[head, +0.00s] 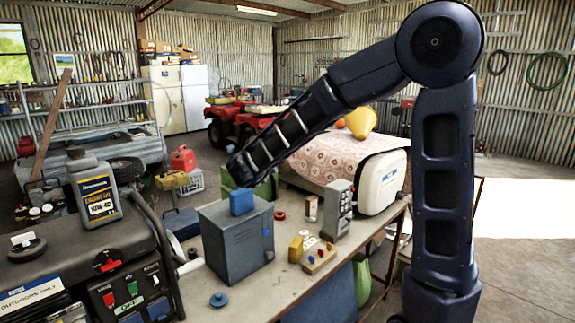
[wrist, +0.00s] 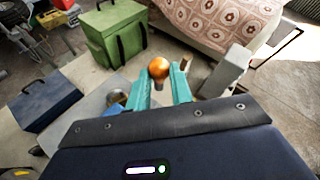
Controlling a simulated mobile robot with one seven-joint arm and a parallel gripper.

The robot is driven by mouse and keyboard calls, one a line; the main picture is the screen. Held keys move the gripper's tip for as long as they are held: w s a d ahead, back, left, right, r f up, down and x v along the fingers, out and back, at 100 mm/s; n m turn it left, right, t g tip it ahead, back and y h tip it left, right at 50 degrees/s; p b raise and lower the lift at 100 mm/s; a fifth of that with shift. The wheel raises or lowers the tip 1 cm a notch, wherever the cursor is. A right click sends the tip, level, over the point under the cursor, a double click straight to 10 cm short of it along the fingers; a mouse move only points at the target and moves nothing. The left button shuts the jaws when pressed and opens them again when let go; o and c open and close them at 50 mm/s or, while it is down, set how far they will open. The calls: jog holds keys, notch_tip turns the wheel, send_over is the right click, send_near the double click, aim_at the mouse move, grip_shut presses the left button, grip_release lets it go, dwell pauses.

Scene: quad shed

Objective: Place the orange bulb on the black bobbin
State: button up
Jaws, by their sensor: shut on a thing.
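In the wrist view my gripper (wrist: 160,82) has teal fingers shut on the orange bulb (wrist: 159,68). The bulb is round and shiny and sits between the fingertips. In the head view my arm reaches left over the bench, and its end hides the gripper and the bulb. A black round piece (head: 28,248) with a grey top lies on the dark generator at the left; it may be the black bobbin, but I cannot tell for sure. The gripper is well apart from it. A blue bobbin-like piece (head: 218,299) and a red one (head: 280,215) lie on the bench.
The bench (head: 275,290) bears a grey metal box (head: 225,243) with a blue block on top, a board with coloured knobs (head: 318,258), a grey switch unit (head: 337,209) and a white case (head: 380,183). An oil bottle (head: 94,190) stands on the generator (head: 85,255). The bench front is partly clear.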

jog(key=w+a+f+n+g+y, duration=0.1)
jog(key=w+a+f+n+y, duration=0.1)
jog(key=a+n+y, duration=0.55)
jog(key=w+a+f+n+g+y, duration=0.2)
jog(key=w+a+y, duration=0.15)
jog(key=a, duration=0.75)
jog(key=shift+s+d+r, duration=2.65)
jog(key=shift+s+r, duration=1.25)
jog(key=shift+r, duration=2.05)
jog(key=n+g+y, duration=0.1)
send_over(223, 223)
jog(key=shift+f, duration=1.9)
jog(key=shift+w+f, duration=0.1)
jog(key=shift+f, duration=7.05)
